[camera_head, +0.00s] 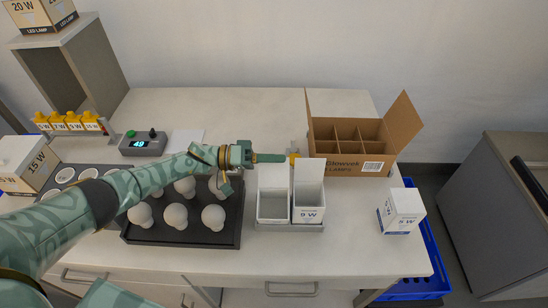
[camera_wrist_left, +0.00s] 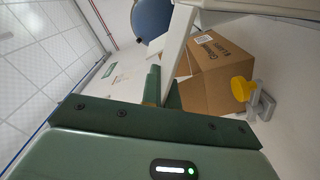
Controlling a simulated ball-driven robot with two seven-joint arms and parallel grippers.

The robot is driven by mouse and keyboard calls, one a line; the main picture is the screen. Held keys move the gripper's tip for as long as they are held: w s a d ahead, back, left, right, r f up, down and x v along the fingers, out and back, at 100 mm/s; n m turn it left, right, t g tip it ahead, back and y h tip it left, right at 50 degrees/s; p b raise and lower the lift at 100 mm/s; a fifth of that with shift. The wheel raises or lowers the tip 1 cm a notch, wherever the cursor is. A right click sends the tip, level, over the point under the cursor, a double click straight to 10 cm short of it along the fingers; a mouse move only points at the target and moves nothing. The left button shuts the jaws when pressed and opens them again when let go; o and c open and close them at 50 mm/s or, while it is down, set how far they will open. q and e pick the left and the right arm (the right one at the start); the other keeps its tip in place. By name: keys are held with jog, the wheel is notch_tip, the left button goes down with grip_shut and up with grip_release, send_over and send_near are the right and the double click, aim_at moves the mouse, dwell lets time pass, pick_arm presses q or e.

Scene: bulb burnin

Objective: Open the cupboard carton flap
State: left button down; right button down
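A brown carton marked 20 W LED LAMP (camera_head: 40,14) stands on top of the grey cupboard (camera_head: 62,62) at the upper left. The top edge of the picture cuts it off, so its upper flaps are hidden. My left gripper (camera_head: 283,158) is over the middle of the table, well to the right of the cupboard. My right gripper is not in view.
A brown divided carton (camera_head: 358,163) stands open at the back right. A yellow-topped piece (camera_head: 293,158) is by my left fingertips. White boxes in a grey tray (camera_head: 290,228) and a black tray of bulbs (camera_head: 180,238) stand in front. The table's back middle is clear.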

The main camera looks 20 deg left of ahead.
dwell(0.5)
pick_arm(q)
jog(key=c, duration=1.6)
grip_release()
jog(key=shift+c, duration=0.2)
jog(key=shift+a, duration=0.1)
jog(key=b+v, duration=0.2)
jog(key=v, duration=1.4)
